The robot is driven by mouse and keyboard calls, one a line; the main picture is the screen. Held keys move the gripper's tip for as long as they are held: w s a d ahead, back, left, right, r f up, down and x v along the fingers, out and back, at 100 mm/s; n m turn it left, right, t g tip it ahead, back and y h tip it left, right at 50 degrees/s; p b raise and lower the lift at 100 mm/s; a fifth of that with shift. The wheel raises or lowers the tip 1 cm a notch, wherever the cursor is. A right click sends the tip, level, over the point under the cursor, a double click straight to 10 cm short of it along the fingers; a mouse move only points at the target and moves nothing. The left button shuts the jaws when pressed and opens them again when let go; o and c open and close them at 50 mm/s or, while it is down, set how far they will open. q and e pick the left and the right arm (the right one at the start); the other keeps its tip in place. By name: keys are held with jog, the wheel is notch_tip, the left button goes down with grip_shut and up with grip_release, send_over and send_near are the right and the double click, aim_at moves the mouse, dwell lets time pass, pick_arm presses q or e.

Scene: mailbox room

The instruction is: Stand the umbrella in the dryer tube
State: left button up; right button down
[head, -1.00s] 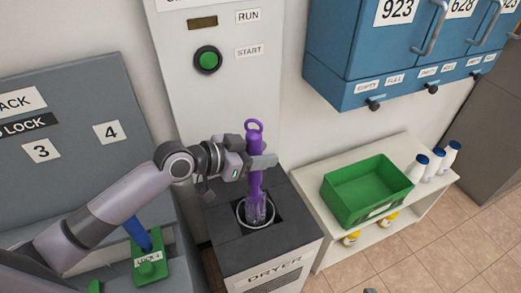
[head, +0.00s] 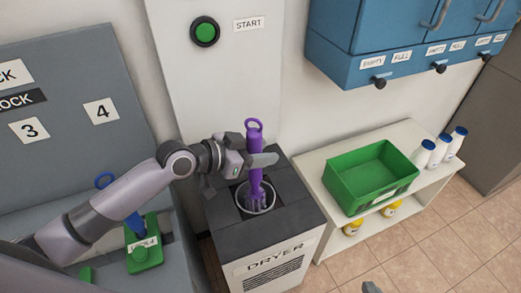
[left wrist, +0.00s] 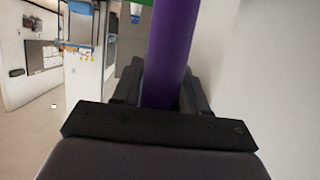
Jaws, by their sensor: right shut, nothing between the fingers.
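The purple umbrella (head: 255,155) stands upright, its looped handle on top and its lower end inside the round rim of the dryer tube (head: 243,208). The tube sits in the top of the dark grey dryer (head: 290,217). My left gripper (head: 257,162) is shut around the umbrella's upper shaft, above the tube. In the left wrist view the purple shaft (left wrist: 170,50) lies between the fingers. The umbrella's bottom tip is hidden in the tube. A small part of my right gripper (head: 371,287) shows at the bottom edge, away from the dryer.
A white shelf (head: 409,144) with a green bin (head: 372,178) and white bottles (head: 423,154) stands right of the dryer. A panel with a green start button (head: 205,31) rises behind. The grey rack (head: 60,150) is left, with a blue umbrella (head: 135,222) in a green lock.

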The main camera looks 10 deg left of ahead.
pick_arm(q)
jog(key=o, duration=0.5)
jog(key=shift+c, duration=0.2)
jog(key=v, duration=0.7)
jog(key=shift+p, duration=0.4)
jog(key=shift+s, duration=0.1)
